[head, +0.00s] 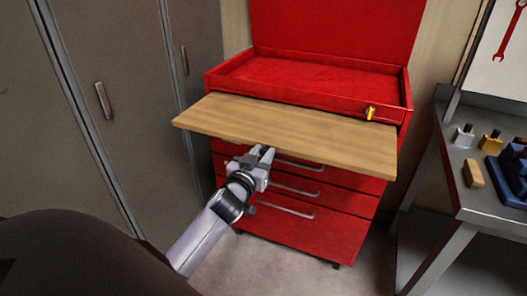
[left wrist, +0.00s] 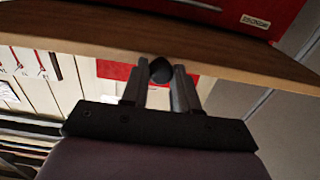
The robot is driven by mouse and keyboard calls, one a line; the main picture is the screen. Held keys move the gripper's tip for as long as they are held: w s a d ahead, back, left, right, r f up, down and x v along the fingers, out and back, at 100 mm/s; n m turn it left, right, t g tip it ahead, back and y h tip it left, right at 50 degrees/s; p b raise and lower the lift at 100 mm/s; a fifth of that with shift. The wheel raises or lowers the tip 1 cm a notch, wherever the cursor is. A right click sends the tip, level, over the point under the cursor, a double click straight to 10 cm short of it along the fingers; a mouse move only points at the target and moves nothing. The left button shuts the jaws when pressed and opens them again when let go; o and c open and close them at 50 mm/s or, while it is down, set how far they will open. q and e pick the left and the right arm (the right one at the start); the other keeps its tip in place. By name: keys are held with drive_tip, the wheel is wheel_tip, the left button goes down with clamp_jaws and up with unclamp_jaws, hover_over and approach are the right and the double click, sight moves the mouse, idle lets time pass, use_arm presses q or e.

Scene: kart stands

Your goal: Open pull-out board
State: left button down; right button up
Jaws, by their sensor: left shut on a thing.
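The pull-out board (head: 290,134) is a flat wooden slab that sticks out from the front of the red tool cabinet (head: 330,222), just under its top tray. In the left wrist view the board's edge (left wrist: 230,62) runs across the picture. My left gripper (head: 262,152) is at the board's front edge, left of its middle. Its fingers (left wrist: 160,88) are shut on a small dark round knob (left wrist: 160,70) under the board's edge. The knob is hidden in the head view. My right gripper is not in view.
Several drawers with grey handles (head: 298,165) lie below the board. Grey lockers (head: 85,100) stand at the left. A grey workbench (head: 460,200) with small tools stands close at the right. A yellow-handled item (head: 369,113) is at the tray's front right.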

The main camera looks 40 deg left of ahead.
use_arm(q)
drive_tip(key=shift+s, duration=0.25)
drive_tip(key=c, duration=0.9)
unclamp_jaws()
drive_tip(key=shift+d, duration=0.1)
drive_tip(key=shift+s, duration=0.3)
drive_tip(key=shift+v, duration=3.3)
